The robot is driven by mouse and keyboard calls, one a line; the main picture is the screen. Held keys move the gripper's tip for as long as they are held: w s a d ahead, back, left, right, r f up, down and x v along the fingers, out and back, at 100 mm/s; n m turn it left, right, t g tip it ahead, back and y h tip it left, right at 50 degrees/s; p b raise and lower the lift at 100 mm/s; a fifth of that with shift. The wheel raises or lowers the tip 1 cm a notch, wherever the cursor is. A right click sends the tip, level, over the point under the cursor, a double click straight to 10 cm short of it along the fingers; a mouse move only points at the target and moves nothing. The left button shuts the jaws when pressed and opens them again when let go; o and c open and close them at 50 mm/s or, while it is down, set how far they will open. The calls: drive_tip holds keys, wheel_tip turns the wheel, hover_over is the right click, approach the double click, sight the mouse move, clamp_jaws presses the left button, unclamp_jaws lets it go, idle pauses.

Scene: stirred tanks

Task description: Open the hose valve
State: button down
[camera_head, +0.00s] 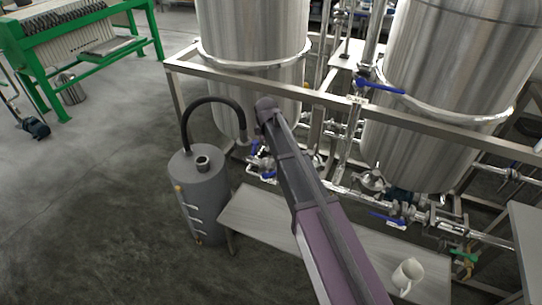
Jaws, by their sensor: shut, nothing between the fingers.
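A black hose (212,101) arches from the top of a grey cylindrical vessel (202,190) to the pipework under the left steel tank. A blue valve handle (255,147) shows near the lower end of the hose, close to my arm. Which valve belongs to the hose I cannot tell for sure. More blue-handled fittings (264,172) sit just below it. My arm reaches from the bottom right to a rounded joint in front of the left tank. My gripper is not clearly visible; my arm seems to hide it.
Two large steel tanks (252,40) stand behind a metal frame rail (330,101). Other blue handles are at the upper pipe (381,87) and lower pipe (388,220). A low grey bench (255,212) holds a white jug (407,274). Floor is clear at left, before a green-framed machine (80,45).

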drive_tip(key=b, duration=1)
hover_over(275, 172)
drive_tip(key=a, duration=0.3)
drive_tip(key=shift+f, duration=5.15)
drive_tip(key=shift+s+d+f+b, duration=0.1)
drive_tip(key=shift+d+f+b, duration=1.1)
drive_tip(key=shift+d, duration=0.2)
drive_tip(key=shift+s+d+f+b, duration=0.2)
drive_tip(key=shift+d+f+b, duration=0.2)
drive_tip(key=shift+d, duration=0.1)
drive_tip(key=shift+s+d+f+b, duration=0.15)
drive_tip(key=shift+d+f+b, duration=0.25)
drive_tip(key=shift+d, duration=0.1)
drive_tip(key=shift+a+r, duration=0.1)
drive_tip(key=shift+r, duration=0.15)
